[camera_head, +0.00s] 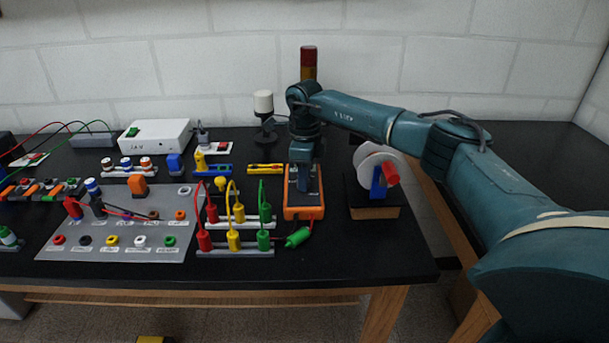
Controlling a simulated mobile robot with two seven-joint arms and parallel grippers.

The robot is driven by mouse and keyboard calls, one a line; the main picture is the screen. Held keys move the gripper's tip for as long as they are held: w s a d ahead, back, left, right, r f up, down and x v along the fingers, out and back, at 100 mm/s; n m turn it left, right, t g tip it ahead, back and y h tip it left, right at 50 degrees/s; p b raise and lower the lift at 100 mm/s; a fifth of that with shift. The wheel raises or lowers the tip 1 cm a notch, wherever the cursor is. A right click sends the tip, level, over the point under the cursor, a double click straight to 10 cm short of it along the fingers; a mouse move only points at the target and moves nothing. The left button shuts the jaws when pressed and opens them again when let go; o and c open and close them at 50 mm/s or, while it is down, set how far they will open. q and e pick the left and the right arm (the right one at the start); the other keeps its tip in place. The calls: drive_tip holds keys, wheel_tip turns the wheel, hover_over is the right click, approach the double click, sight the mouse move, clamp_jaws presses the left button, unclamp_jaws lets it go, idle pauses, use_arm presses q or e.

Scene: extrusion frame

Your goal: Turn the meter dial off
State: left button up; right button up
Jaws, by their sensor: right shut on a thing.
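The orange meter (304,212) lies on the black table, right of the middle. My right gripper (303,187) points down over the meter's face and is shut on the meter dial. The dial itself is hidden behind the gripper, so its setting cannot be seen. A green plug (298,237) with a dark lead lies at the meter's front edge. My left gripper is not in view.
Red, yellow and green plugs with leads stand on a strip (235,250) left of the meter. A grey panel (120,247) with several sockets lies further left. A white reel on a wooden block (373,212) stands close right of the meter. A small lamp-like device (264,118) stands behind.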

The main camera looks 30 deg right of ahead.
drive_tip(key=n, duration=0.4)
drive_tip(key=shift+n, duration=0.3)
drive_tip(key=n, duration=0.4)
drive_tip(key=shift+w+b, duration=0.1)
drive_tip(key=shift+b, duration=0.2)
drive_tip(key=shift+n, duration=0.3)
drive_tip(key=o, duration=1)
drive_tip(key=shift+r, duration=0.1)
wheel_tip(320, 180, up, 13)
drive_tip(key=shift+b, duration=0.6)
